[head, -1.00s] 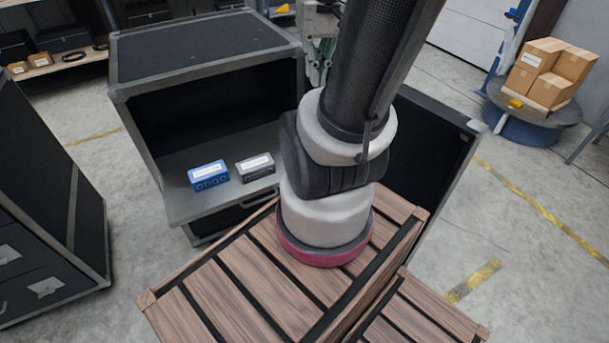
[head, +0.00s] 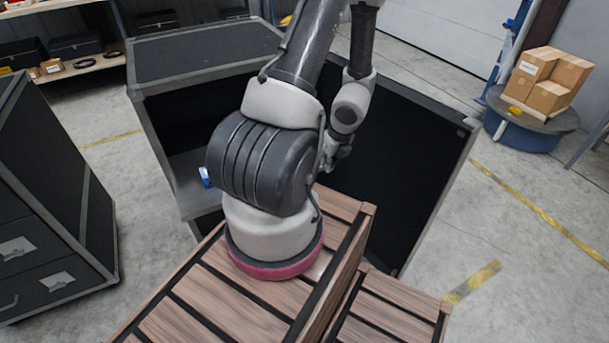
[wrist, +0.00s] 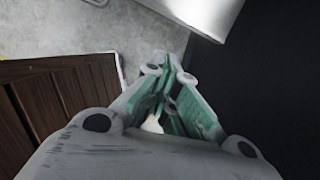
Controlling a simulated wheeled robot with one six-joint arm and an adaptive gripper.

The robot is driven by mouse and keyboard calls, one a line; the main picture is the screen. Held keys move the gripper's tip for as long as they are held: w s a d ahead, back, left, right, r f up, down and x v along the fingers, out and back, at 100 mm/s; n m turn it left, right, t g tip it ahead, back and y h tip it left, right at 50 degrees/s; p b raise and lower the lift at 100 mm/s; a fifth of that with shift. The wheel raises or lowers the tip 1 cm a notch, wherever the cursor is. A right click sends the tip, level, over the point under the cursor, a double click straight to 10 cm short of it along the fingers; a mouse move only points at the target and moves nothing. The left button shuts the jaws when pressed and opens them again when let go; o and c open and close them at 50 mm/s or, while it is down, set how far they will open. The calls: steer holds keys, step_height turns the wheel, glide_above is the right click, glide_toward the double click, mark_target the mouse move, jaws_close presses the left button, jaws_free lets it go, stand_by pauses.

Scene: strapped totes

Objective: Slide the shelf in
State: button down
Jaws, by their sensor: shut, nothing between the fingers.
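The grey shelf (head: 187,190) is in the lower part of the open black case (head: 200,45) in the head view. Its left front part shows; my arm hides the rest, so how far it sticks out is hard to tell. A blue box (head: 206,177) on it is mostly covered by my arm. My gripper (wrist: 163,80) is shut and empty in the wrist view, its green-lined fingers together. A pale metal surface (wrist: 200,14), perhaps the shelf, lies beyond the fingertips, apart from them.
The case's open black door (head: 405,150) stands just right of my arm and fills the right of the wrist view (wrist: 275,75). A black drawer cabinet (head: 50,190) stands at left. Cartons (head: 548,82) sit on a round blue stand at right. Floor is free beyond the door.

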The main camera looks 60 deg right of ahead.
steer(key=w+d+f, duration=0.2)
steer(key=f, duration=0.3)
steer(key=w+d+f+m, duration=0.1)
steer(key=w+f, duration=0.1)
steer(key=f, duration=0.3)
steer(key=shift+w+d+m+g, duration=0.25)
steer(key=shift+d+m+g, duration=0.05)
steer(key=shift+d+g, duration=0.1)
steer(key=shift+w+d, duration=0.1)
steer(key=shift+w, duration=0.05)
